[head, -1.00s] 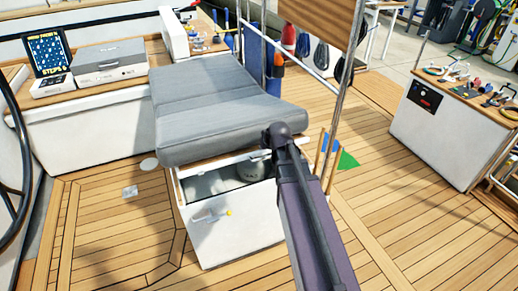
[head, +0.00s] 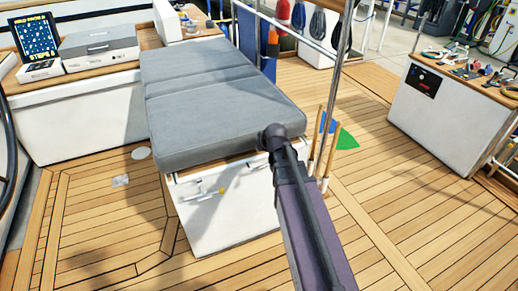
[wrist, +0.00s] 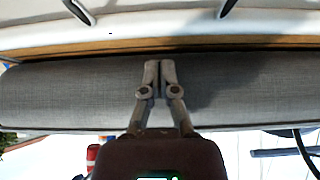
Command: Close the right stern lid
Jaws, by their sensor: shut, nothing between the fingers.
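The stern lid (head: 215,105) is a grey cushioned slab on a white locker (head: 235,215) with a small latch on its front. It lies down nearly level over the locker, and the inside is hidden. Part of its near right edge is behind my arm. In the wrist view the grey cushion (wrist: 75,95) spans the picture, with a wooden edge along it. My gripper (wrist: 160,65) is shut and empty, with its fingertips in front of the cushion. I cannot tell whether they touch it. In the head view the fingers are hidden.
A steel rail post (head: 335,90) and wooden sticks (head: 313,140) stand to the right of the locker. A white bench (head: 85,120) with a screen is at the left. A white cabinet with tools (head: 440,115) is at the right. The teak deck in front is clear.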

